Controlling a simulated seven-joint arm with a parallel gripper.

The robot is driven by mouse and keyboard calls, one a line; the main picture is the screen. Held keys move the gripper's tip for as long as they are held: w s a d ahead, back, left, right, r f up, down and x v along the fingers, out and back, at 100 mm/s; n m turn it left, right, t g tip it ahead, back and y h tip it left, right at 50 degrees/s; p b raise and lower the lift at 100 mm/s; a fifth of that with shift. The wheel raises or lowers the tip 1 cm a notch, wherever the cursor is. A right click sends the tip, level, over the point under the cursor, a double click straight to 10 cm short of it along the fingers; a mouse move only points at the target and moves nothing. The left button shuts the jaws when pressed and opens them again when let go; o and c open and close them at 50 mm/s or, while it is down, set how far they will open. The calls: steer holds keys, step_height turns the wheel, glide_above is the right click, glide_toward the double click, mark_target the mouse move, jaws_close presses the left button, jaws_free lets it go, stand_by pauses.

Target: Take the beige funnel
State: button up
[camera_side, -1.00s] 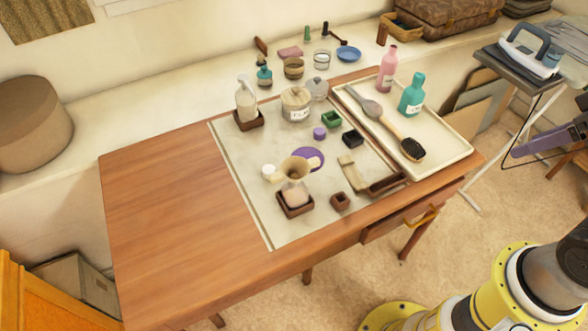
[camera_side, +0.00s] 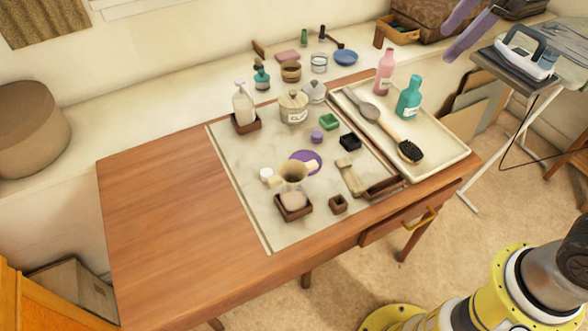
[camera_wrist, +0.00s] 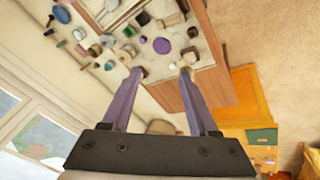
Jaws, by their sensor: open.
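My gripper (camera_side: 448,44) has purple fingers and is at the top right of the side view, well away from the funnel. In the wrist view my gripper (camera_wrist: 160,68) is open, with nothing between its fingers. The purple disc shows there too (camera_wrist: 161,45); I cannot clearly pick out the funnel among the small things.
A soap dispenser (camera_side: 243,107), a lidded jar (camera_side: 293,107), a green dish (camera_side: 329,121) and a black dish (camera_side: 350,142) stand behind the funnel. A tray (camera_side: 440,160) with bottles and a brush (camera_side: 410,151) is at the right. The table's left part (camera_side: 165,200) is bare.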

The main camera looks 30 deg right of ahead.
steer(key=w+a+f+n+g, duration=0.1)
steer(key=w+a+f+n, duration=0.15)
steer(key=w+a, duration=0.35)
steer(key=n+g, duration=0.3)
steer(key=n, duration=0.2)
glide_above(277, 177)
step_height(277, 177, down, 18)
steer(key=shift+h, duration=0.4)
step_height(277, 177, down, 7)
steer(key=shift+d+f, duration=0.15)
steer(key=shift+f, duration=2.65)
jaws_close()
